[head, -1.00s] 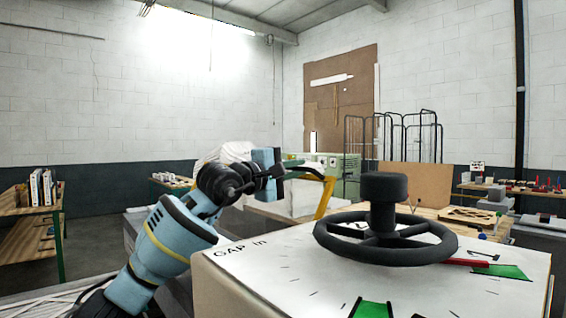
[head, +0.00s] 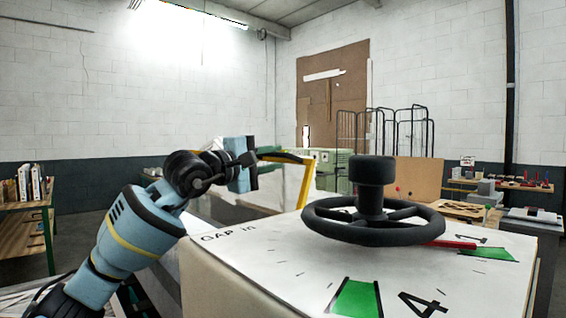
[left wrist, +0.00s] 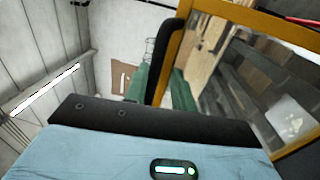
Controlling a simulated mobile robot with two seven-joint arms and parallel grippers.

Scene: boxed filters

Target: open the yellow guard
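The yellow guard (head: 307,182) is a yellow frame around a see-through panel, left of the black handwheel in the head view. Its frame (left wrist: 262,22) also crosses the upper right of the left wrist view, with a dark bar-like handle (left wrist: 187,50) along one side. My left gripper (head: 256,157) is at the guard's upper left end, by the dark handle. Its fingers are not clear in either view, so I cannot tell whether they grip it. In the left wrist view, its blue body and black edge fill the bottom. My right gripper is not in view.
A black handwheel (head: 373,222) stands on a white-topped box (head: 265,262) marked with a dial, right of my left arm. A shelf (head: 30,230) with books is at far left. Wire cage trolleys (head: 400,130) and benches stand behind.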

